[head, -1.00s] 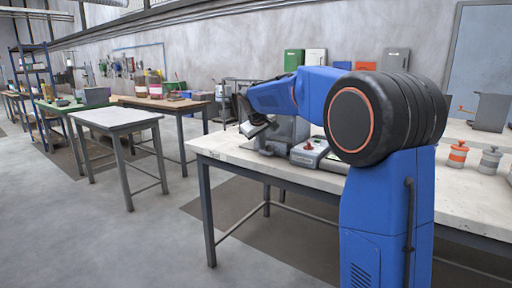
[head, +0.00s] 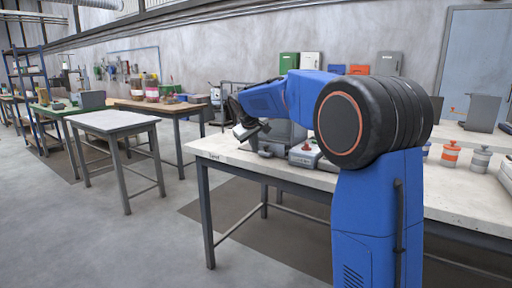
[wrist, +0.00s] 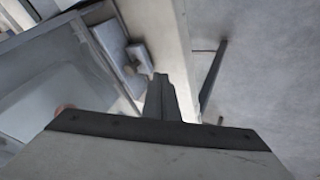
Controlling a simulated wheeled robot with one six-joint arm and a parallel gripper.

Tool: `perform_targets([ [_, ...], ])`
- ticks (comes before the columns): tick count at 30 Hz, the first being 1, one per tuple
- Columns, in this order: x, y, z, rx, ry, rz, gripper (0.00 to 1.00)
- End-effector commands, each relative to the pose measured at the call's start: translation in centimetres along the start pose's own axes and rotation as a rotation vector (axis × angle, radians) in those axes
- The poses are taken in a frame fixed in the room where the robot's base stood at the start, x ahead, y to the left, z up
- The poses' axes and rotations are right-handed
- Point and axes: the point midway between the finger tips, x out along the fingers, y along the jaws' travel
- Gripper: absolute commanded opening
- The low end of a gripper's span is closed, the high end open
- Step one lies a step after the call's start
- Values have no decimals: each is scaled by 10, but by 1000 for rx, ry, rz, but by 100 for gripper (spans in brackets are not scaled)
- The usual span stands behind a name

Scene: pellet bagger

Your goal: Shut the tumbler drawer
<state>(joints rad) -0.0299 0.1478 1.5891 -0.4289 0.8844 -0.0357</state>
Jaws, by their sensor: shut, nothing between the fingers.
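The grey machine (head: 290,132) stands on the near bench, partly hidden behind my blue arm. In the wrist view, a pale open tray-like part (wrist: 45,100) lies at the left, and a grey block with a small knob (wrist: 128,62) lies just beyond the fingertips. I cannot tell for certain which of these is the tumbler drawer, or how far it stands out. My gripper (wrist: 160,78) is shut and empty, its tips close to the knobbed block; contact cannot be told. In the head view my gripper (head: 250,132) is dark and small, at the machine's left side.
The near bench (head: 215,150) has its left edge beside my gripper, with open floor beyond. A control box with a red button (head: 305,153) sits by the machine. A small table (head: 112,121) stands at the left.

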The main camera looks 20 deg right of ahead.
Motion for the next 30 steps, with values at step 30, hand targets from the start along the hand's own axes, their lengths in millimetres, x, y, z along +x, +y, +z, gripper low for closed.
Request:
perform_targets([
  [30,-111,-4,22,12,-4,-17,0],
])
